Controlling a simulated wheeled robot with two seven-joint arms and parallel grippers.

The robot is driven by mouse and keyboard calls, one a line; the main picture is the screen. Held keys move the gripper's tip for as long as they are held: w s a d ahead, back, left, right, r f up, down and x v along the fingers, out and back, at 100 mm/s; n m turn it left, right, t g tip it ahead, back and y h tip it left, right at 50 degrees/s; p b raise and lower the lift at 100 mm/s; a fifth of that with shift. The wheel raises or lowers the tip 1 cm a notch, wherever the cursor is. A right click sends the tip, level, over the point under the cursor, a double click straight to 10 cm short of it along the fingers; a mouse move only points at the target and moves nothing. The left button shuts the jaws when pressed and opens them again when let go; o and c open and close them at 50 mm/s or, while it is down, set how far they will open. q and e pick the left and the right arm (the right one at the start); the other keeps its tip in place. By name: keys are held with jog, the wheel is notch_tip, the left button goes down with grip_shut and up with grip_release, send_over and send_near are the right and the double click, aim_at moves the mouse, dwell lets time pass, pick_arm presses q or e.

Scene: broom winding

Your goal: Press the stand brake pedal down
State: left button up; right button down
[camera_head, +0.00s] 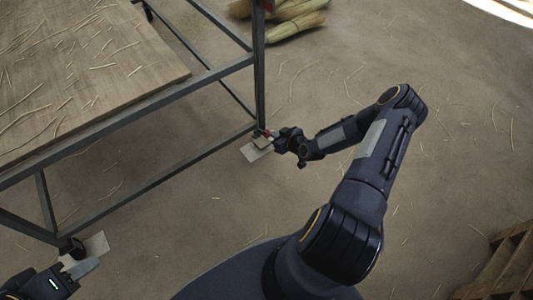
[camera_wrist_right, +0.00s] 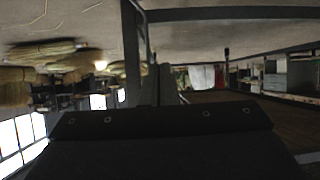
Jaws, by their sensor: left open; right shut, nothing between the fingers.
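The metal stand (camera_head: 150,115) fills the upper left of the head view. In the right wrist view my own dark gripper body (camera_wrist_right: 160,140) hides the pedal. My left gripper (camera_head: 82,268) is open and empty at the lower left, close to the stand's near leg.
Straw bundles (camera_head: 295,20) lie behind the stand. A wooden crate or pallet (camera_head: 510,265) is at the lower right. The floor between is open, with loose straws.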

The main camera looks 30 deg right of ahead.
pick_arm(q)
jog(key=shift+s+f+b, duration=0.25)
jog(key=shift+f+b, duration=0.05)
jog(key=shift+f, duration=0.4)
pick_arm(e)
jog(key=f, duration=0.1)
jog(key=s+f, duration=0.1)
jog(key=f, duration=0.1)
jog(key=shift+f+t+h, duration=0.3)
jog(key=shift+w+m, duration=0.1)
jog(key=shift+m, duration=0.2)
jog(key=b, duration=0.5)
send_over(265, 145)
jog(key=w, duration=0.1)
notch_tip(265, 145, down, 5)
jog(key=shift+w+f, duration=0.1)
jog(key=shift+w, duration=0.05)
jog(key=shift+s+d+f+b, duration=0.15)
jog(key=shift+s+f, duration=0.1)
jog(key=shift+f, duration=0.35)
jog(key=shift+s+a+f+b, duration=0.1)
jog(key=shift+s+f+b, duration=0.1)
jog(key=shift+f, duration=0.4)
jog(key=shift+s+f, duration=0.15)
jog(key=shift+f, duration=0.3)
pick_arm(q)
notch_tip(265, 145, down, 6)
jog(key=shift+r, duration=0.1)
